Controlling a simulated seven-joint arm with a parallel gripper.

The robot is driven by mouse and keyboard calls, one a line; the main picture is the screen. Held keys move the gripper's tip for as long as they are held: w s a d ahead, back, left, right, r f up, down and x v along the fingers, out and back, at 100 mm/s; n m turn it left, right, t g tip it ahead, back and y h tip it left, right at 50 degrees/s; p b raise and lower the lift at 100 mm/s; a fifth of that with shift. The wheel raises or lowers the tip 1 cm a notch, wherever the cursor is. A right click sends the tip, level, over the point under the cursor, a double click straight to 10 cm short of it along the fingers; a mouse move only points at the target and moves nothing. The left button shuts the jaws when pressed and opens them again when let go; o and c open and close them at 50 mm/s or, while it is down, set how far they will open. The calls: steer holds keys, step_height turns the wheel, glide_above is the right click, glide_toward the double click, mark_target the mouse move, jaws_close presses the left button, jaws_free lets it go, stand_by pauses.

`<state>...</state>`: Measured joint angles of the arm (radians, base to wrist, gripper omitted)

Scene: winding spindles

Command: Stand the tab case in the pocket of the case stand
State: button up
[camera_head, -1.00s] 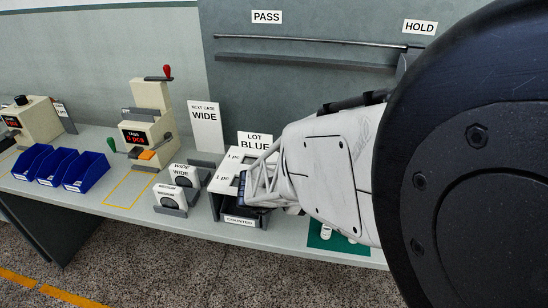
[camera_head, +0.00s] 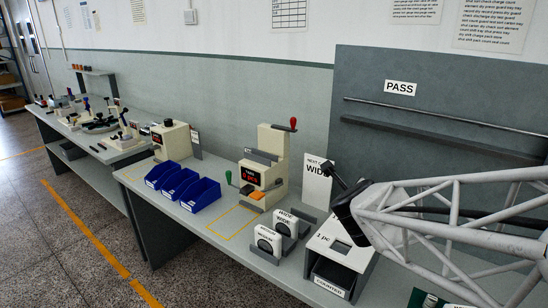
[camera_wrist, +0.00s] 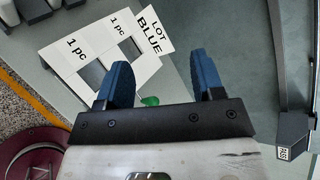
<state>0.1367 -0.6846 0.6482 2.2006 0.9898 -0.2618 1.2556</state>
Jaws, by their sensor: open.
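Two white cases with dark round windows stand in grey holders on the bench. The front case (camera_head: 268,241) seems to read MEDIUM, the back case (camera_head: 286,222) WIDE. I cannot tell which is the tab case, or whether these holders are the case stand. My gripper (camera_wrist: 163,82) is open in the wrist view, its two blue fingers apart with nothing between them. It is over the bench, near the white counter box (camera_wrist: 90,58) with its two "1 pc" openings.
The counter box (camera_head: 345,250) stands right of the cases. A tabs machine (camera_head: 265,172) with a red-knobbed lever stands behind, left of the WIDE sign (camera_head: 317,182). Blue bins (camera_head: 181,184) are farther left. A yellow outline (camera_head: 232,222) marks bare bench. A LOT BLUE sign (camera_wrist: 154,38) adjoins the counter.

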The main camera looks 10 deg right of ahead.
steer(key=s+a+r+n+g+y, duration=0.15)
steer(key=s+a+n+y, duration=0.45)
steer(key=a+n, duration=0.6)
steer(key=s+d+f+n+g+h, duration=0.15)
steer(key=s+n+g, duration=0.65)
steer(key=s+n, duration=0.8)
steer(key=w+d+f+n+y, duration=0.1)
steer(key=w+d+f, duration=0.3)
steer(key=w+d, duration=0.15)
steer(key=w+d+f+n+y, duration=0.1)
steer(key=w+d+f+y, duration=0.1)
steer(key=w+d+f, duration=0.4)
steer(key=s+d+f+n+h, duration=0.1)
steer(key=s+d+f+n, duration=0.1)
steer(key=d, duration=0.6)
steer(key=s+d+f+n+g, duration=0.1)
steer(key=s+d+f+n, duration=0.1)
steer(key=s+d+n, duration=0.2)
steer(key=s+d+f+n+g+h, duration=0.1)
steer(key=s+d+f+n, duration=0.2)
steer(key=d, duration=0.9)
steer(key=shift+s+d+n+g+h, duration=0.1)
steer(key=shift+s+n+g+h, duration=0.1)
steer(key=shift+n, duration=0.6)
steer(key=shift+s+d+n+g+h, duration=0.1)
steer(key=shift+s+n+h, duration=0.1)
steer(key=shift+n, duration=0.6)
